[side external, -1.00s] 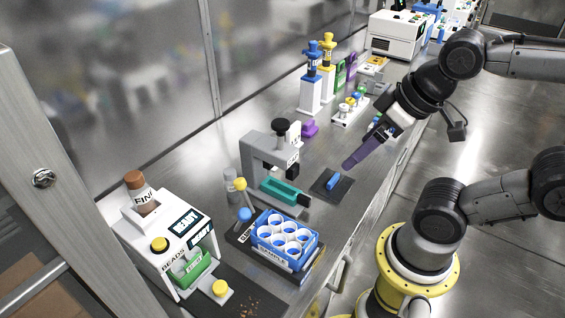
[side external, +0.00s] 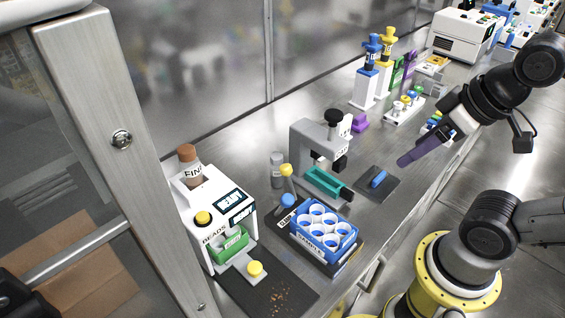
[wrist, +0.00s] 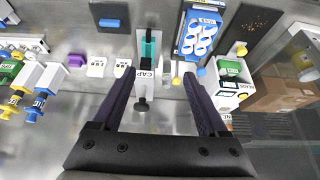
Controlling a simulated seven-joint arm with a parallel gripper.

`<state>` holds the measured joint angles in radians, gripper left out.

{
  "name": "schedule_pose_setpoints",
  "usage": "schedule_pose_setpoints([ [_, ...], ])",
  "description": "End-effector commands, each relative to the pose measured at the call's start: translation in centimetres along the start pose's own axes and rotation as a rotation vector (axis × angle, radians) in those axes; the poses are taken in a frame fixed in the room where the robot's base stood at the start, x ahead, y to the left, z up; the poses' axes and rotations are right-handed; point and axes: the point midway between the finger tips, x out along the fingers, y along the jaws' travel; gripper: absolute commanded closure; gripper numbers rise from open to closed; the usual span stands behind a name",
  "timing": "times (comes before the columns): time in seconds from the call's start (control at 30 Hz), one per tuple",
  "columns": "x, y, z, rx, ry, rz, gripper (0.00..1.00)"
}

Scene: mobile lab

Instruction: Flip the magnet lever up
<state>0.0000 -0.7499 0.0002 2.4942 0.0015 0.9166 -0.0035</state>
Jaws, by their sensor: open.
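No part bears a readable "magnet" label, so I cannot tell for sure which is the magnet lever. One candidate is the stick with a yellow ball (side external: 285,170) beside a blue ball (side external: 288,200), left of the blue sample rack (side external: 353,238). Another is the blue bar (side external: 378,179) on a dark plate (side external: 366,192). It also shows in the wrist view (wrist: 110,22). My gripper (side external: 403,161) is above the bench near the dark plate. In the wrist view its purple fingers (wrist: 159,74) are apart and empty, with the CAP device between them.
The grey CAP device (side external: 305,137) with a green tray (side external: 325,182) stands between the rack and the back wall. A white bead dispenser (side external: 208,207) is at the left. A metal post (side external: 105,110) is at the left edge.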

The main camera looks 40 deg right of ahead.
Motion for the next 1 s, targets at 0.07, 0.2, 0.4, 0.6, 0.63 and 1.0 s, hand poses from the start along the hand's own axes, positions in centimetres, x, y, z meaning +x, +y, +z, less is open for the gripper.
schedule_pose_setpoints([
  [0.07, -1.0, -0.1, -1.2, -0.001, 0.023, -0.002, 0.4],
  [0.2, -2.5, -0.3, -4.9, -0.006, 0.024, -0.012, 0.65],
  [0.4, -2.7, -1.0, -11.1, -0.024, -0.029, -0.03, 1.0],
  [0.6, -0.8, -1.9, -16.5, -0.044, -0.094, -0.046, 1.0],
  [0.63, -0.4, -2.1, -17.2, -0.047, -0.105, -0.049, 1.0],
  [1.0, 7.5, -4.5, -24.4, -0.084, -0.248, -0.074, 1.0],
])
